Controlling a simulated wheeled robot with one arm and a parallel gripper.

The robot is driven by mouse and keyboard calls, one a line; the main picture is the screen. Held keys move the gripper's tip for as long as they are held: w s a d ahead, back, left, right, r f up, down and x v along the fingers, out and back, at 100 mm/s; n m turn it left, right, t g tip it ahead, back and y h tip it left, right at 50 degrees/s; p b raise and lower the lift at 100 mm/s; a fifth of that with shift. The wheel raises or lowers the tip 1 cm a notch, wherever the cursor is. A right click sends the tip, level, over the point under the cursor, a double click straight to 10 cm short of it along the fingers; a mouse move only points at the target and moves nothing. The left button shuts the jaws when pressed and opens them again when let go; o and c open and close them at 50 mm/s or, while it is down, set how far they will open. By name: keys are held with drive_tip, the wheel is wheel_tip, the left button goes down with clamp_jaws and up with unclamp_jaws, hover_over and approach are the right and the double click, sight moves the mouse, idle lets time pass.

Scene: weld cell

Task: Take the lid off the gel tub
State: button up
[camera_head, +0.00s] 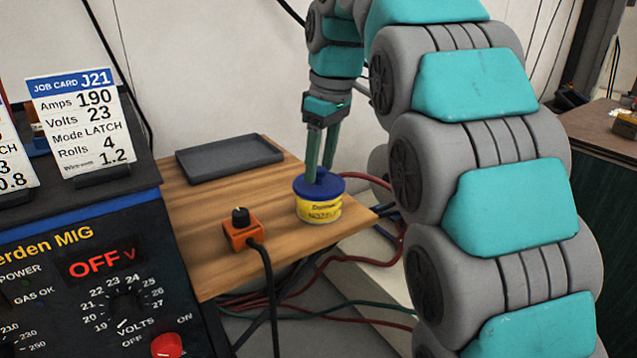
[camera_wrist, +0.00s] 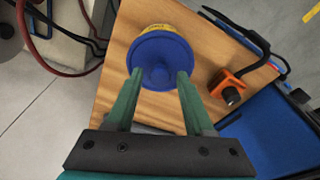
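The gel tub (camera_head: 319,210) is yellow with dark print and stands upright on a wooden shelf, near its right edge. Its round blue lid (camera_head: 300,186) is on top of it. My gripper (camera_head: 321,178) points down at the lid from above. I cannot tell whether the fingertips touch the lid.
A dark grey tray (camera_head: 229,158) lies at the back of the wooden shelf (camera_head: 200,207), looking empty. An orange box with a black knob (camera_head: 243,232) and cable sits left of the tub. The welder (camera_head: 100,270) stands at left. Red and green hoses run below the shelf.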

clamp_jaws()
drive_tip(key=shift+r, duration=0.1)
idle(0.5)
